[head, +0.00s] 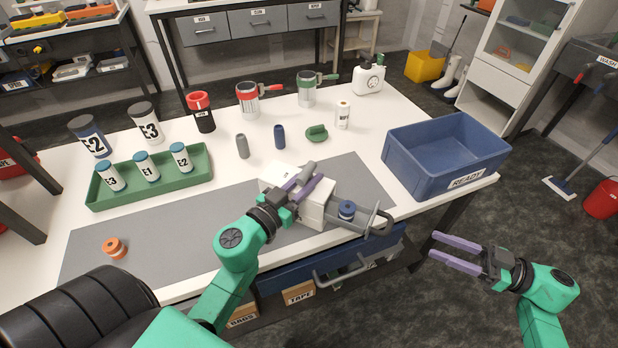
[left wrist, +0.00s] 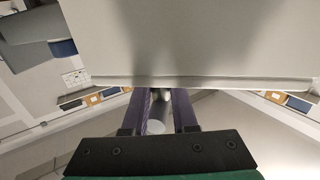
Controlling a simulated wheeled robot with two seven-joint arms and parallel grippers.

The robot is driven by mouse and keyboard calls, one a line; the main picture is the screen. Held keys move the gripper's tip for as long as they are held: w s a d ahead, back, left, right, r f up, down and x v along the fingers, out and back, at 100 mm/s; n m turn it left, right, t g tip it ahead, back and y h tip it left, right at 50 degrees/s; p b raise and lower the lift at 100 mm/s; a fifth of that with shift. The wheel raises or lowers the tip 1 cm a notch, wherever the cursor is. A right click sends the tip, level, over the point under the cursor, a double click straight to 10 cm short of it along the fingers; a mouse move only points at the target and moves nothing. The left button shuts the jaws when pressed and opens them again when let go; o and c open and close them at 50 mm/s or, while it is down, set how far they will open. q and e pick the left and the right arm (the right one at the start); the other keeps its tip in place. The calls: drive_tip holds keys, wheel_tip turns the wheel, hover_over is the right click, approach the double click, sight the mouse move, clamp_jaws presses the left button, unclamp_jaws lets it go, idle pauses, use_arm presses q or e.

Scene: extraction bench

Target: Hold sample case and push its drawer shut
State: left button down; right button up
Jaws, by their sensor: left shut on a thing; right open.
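The white sample case (head: 316,208) stands on the grey mat near the bench's front edge. Its drawer (head: 362,229) sticks out toward the right, with a dark blue spool (head: 347,208) in it and a grey loop handle (head: 383,220) at its end. My left gripper (head: 308,179) is shut on the case's grey top handle (head: 308,167). In the left wrist view the purple fingers (left wrist: 160,100) close around this handle, and a pale case surface (left wrist: 190,40) fills the top. My right gripper (head: 434,244) is open and empty, beyond the bench's front edge, to the right of the drawer.
A blue READY bin (head: 450,178) stands at the bench's right end. A green tray (head: 150,184) with labelled jars is at left, an orange spool (head: 114,248) on the mat. Several cups and bottles stand behind. Floor around my right gripper is clear.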

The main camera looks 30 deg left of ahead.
drive_tip(key=m+t, duration=0.8)
drive_tip(key=m, duration=0.5)
approach(390, 225)
drive_tip(key=s+a+m+t+h, duration=0.1)
drive_tip(key=s+m+t+h, duration=0.4)
drive_tip(key=m, duration=1)
drive_tip(key=shift+t+y, duration=0.3)
drive_tip(key=shift+t, duration=0.2)
drive_tip(key=x, duration=1.2)
drive_tip(key=shift+w+d+f, duration=0.15)
drive_tip(key=shift+w+f, duration=0.15)
drive_tip(key=shift+f, duration=0.1)
clamp_jaws()
drive_tip(key=shift+r, duration=0.1)
